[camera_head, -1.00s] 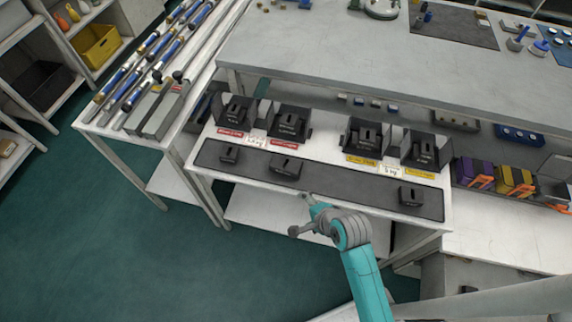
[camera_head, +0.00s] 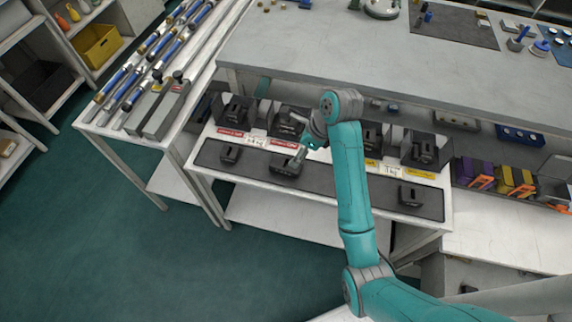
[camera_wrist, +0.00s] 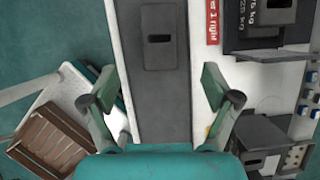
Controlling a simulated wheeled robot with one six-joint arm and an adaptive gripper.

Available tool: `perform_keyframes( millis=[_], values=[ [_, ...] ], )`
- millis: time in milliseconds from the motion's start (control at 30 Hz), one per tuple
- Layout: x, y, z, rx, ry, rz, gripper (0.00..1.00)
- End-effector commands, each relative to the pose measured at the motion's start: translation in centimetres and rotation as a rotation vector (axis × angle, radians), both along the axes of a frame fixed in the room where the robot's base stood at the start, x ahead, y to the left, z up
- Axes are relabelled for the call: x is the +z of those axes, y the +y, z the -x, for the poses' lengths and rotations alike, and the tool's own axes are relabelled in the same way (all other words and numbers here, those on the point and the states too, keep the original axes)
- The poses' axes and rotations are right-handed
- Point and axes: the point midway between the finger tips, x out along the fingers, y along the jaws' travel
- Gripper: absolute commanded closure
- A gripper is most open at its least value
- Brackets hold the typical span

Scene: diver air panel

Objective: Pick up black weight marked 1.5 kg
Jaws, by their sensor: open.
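Three black slotted weights lie on a dark mat strip: a left one (camera_head: 230,153), a larger middle one (camera_head: 284,167) and a right one (camera_head: 410,196). I cannot read their marks, so I cannot tell which is 1.5 kg. My gripper (camera_head: 299,158) is beside the middle weight in the head view, partly hidden by the arm. In the wrist view my gripper (camera_wrist: 158,82) is open and empty above the mat. A black weight (camera_wrist: 160,48) with a slot lies ahead, in line with the gap between the fingers, apparently the middle one.
Behind the mat (camera_head: 345,186) stand several black weights in holders, such as the one at far left (camera_head: 236,109), with red and yellow labels; my arm covers part of this row. A wooden crate (camera_wrist: 55,140) shows low left in the wrist view. The mat's right half is mostly clear.

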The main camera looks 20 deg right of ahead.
Motion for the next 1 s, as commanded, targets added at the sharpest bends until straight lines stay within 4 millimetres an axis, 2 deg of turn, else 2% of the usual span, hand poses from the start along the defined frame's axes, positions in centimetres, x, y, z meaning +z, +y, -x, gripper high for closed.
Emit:
perform_keyframes(
  millis=[200,467,733,1000],
  values=[
    [-3.1,1.0,-0.7,0.003,0.002,-0.001,0.12],
    [-4.7,1.5,-1.1,0.002,0.001,0.001,0.12],
    [-8.1,2.5,-1.9,0.004,0.001,0.0,0.12],
    [-9.1,2.8,-2.2,0.003,-0.001,0.001,0.12]
  ],
)
